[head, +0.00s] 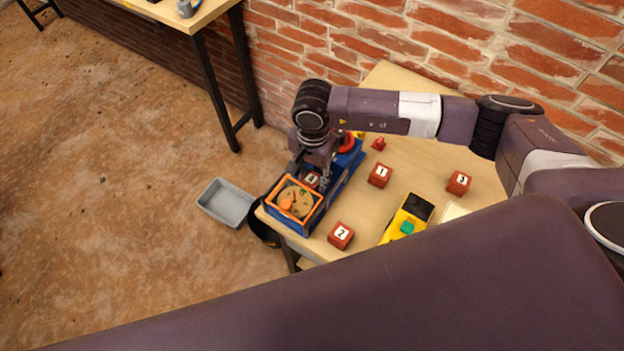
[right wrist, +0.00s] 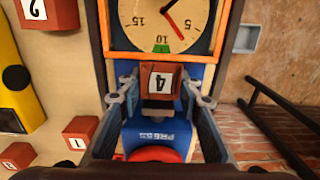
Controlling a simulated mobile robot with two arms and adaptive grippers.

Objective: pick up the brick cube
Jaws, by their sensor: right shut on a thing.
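A red-brown brick cube with a white "4" label (head: 311,179) is at the blue press, just behind its dial. It also shows in the right wrist view (right wrist: 161,80). My right gripper (head: 304,168) reaches down over the press from above. Its two fingers are shut on the sides of cube 4. I cannot tell whether the cube touches the press beneath. Other brick cubes stand on the table: cube 1 (head: 379,175), cube 2 (head: 340,236) and cube 3 (head: 459,183). My left gripper is not in view.
The blue press has an orange-framed dial (head: 295,201) and a red knob (head: 347,142). A yellow device (head: 396,228) with a dark screen stands near the table's front. A brick wall (head: 440,45) bounds the table behind. A grey bin (head: 228,203) stands on the floor.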

